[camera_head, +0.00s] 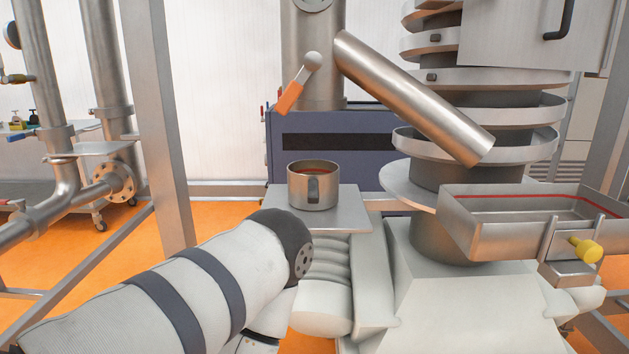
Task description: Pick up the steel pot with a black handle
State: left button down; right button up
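The steel pot (301,191) stands upright on a small square metal plate (344,217) near the middle of the view. Its dark handle faces me, and something reddish shows inside its rim. My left arm comes in from the lower left, its sleeved links and dark round joint in front of and below the plate. No fingers of my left gripper show. My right arm and gripper are not in view.
A slanted steel pipe (410,97) and a valve with an orange lever (290,96) are above the pot. A spiral metal tower (470,145) and an open steel tray (478,226) with a yellow knob (586,249) stand at right. A frame post (161,120) rises at left.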

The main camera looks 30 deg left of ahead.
aim_at(313, 185)
jog(key=z, duration=2.45)
jog(key=k+j+u, duration=0.1)
jog(key=u, duration=0.4)
jog(key=j+u, duration=0.3)
jog(key=u, duration=0.2)
jog(key=j+u, duration=0.25)
jog(key=u, duration=0.25)
jog(key=j+u, duration=0.25)
jog(key=u, duration=0.25)
jog(key=j+u, duration=0.25)
jog(key=u, duration=0.25)
jog(key=i+j+u, duration=0.1)
jog(key=u, duration=0.4)
jog(key=l, duration=0.15)
jog(key=k+u, duration=0.05)
